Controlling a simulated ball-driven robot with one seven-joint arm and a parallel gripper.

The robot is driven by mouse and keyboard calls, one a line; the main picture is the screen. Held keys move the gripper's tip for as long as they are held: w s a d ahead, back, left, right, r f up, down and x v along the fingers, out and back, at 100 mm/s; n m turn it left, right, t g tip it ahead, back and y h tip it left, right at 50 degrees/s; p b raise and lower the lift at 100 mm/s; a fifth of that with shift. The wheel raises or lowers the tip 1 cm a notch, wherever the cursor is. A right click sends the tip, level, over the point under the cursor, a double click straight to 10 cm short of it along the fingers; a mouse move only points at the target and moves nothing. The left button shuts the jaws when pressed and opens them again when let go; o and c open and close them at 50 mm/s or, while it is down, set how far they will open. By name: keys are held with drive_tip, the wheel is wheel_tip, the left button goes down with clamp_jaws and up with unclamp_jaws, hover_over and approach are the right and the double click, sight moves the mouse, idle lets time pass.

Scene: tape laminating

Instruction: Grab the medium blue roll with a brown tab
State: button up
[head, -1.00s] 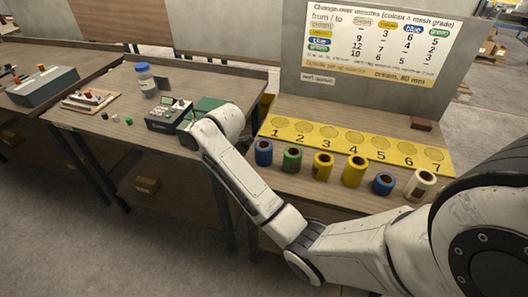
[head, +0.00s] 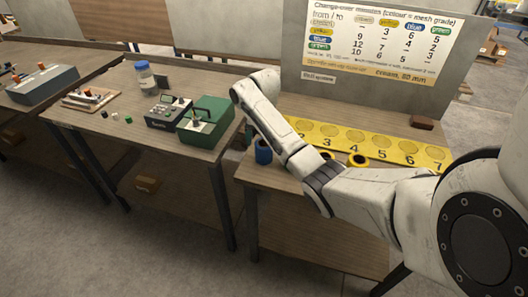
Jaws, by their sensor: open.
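A blue roll (head: 263,152) stands at the left end of the bench with the numbered strip, partly covered by my arm. I cannot make out a brown tab on it. The tops of two yellow rolls (head: 358,160) show just above my forearm to the right. The green roll, the shorter blue roll and the cream roll are hidden behind my arm. My arm reaches up and left across the bench front, its wrist end above the bench's left back area. My gripper's fingers do not show.
A yellow numbered strip (head: 395,149) runs along the bench. A brown block (head: 422,122) lies behind it. A sign board (head: 385,45) stands at the back. On the left table are a green box (head: 206,122), a dark device (head: 168,112) and a bottle (head: 145,75).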

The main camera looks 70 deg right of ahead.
wheel_tip(320, 180, down, 5)
drive_tip(key=shift+s+a+f+p, duration=0.1)
drive_tip(key=shift+p, duration=0.2)
drive_tip(key=c, duration=1.1)
